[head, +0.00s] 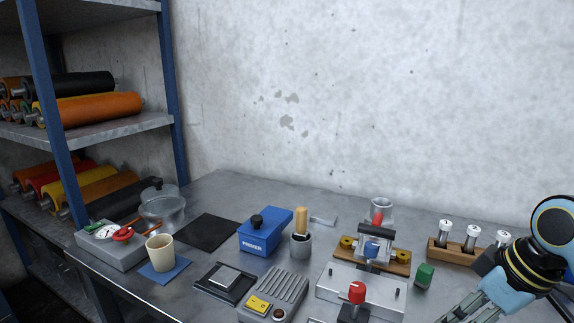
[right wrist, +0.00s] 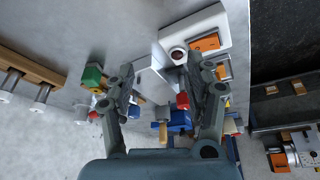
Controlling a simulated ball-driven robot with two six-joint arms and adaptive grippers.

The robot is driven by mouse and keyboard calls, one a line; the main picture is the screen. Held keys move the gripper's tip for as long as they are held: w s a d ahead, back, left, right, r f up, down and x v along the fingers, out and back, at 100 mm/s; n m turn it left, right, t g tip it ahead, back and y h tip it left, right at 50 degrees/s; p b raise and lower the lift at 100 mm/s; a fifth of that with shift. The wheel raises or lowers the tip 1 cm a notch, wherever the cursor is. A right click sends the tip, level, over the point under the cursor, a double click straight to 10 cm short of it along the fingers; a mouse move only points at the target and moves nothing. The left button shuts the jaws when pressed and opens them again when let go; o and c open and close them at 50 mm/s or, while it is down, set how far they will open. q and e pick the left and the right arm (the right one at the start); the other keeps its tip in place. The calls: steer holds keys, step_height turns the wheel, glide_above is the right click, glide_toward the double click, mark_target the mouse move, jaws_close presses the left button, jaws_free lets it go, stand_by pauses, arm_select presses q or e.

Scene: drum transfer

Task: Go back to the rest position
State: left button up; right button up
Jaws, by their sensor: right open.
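My right gripper (head: 468,306) is at the lower right of the head view, above the front right of the workbench (head: 212,192). In the right wrist view the two fingers of the right gripper (right wrist: 158,78) stand apart, with nothing held between them. A silver-grey block (right wrist: 153,82) shows beyond and between the fingers, apart from them as far as I can tell. My left gripper is in neither view.
Left of my right gripper are a green-topped piece (head: 424,275), a metal block fixture (head: 335,277) and a red knob (head: 356,292). A wooden rack (head: 437,254) holds white-topped cylinders behind the arm. A blue box (head: 262,238) stands mid-bench. A shelf (head: 110,131) with rollers is left.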

steer(key=s+m+h, duration=0.3)
steer(key=s+m, duration=0.3)
steer(key=s, duration=1.5)
steer(key=s+d+f+g+b, duration=0.15)
steer(key=f+b, duration=0.25)
steer(key=f, duration=1.4)
steer(key=s+d+f+b, duration=0.15)
steer(key=f+b, duration=0.25)
steer(key=f, duration=1.4)
arm_select(q)
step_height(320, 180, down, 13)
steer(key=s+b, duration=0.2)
steer(key=b, duration=0.3)
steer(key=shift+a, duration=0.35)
arm_select(e)
steer(key=s+f, duration=1.8)
steer(key=shift+f+m+g, duration=0.35)
steer(key=shift+m, duration=0.05)
